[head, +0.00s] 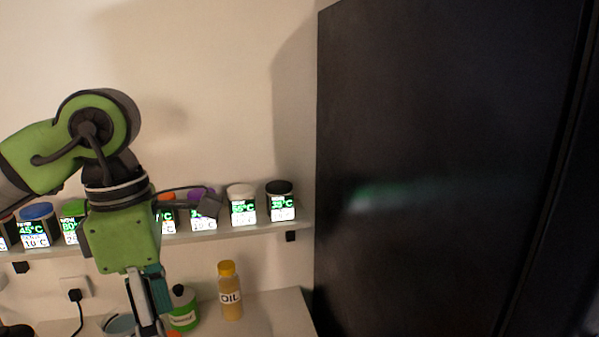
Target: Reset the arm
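My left arm comes in from the left, and its gripper (149,308) points down in front of the counter. The fingers run to the bottom edge of the head view, and I cannot tell whether they are open or shut. My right gripper is not in view. Several spice dispensers stand in a row on the wall shelf, including a blue-lidded one (37,226), a white-lidded one (242,206) and a black-lidded one (281,202). My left arm hides part of the row.
The shelf (262,229) runs along the wall. Below it, an oil bottle (230,291) and a green container (183,309) stand on the counter (282,315), close to the gripper's right. A tall dark cabinet (440,150) blocks the right side. A plug (75,295) sits at left.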

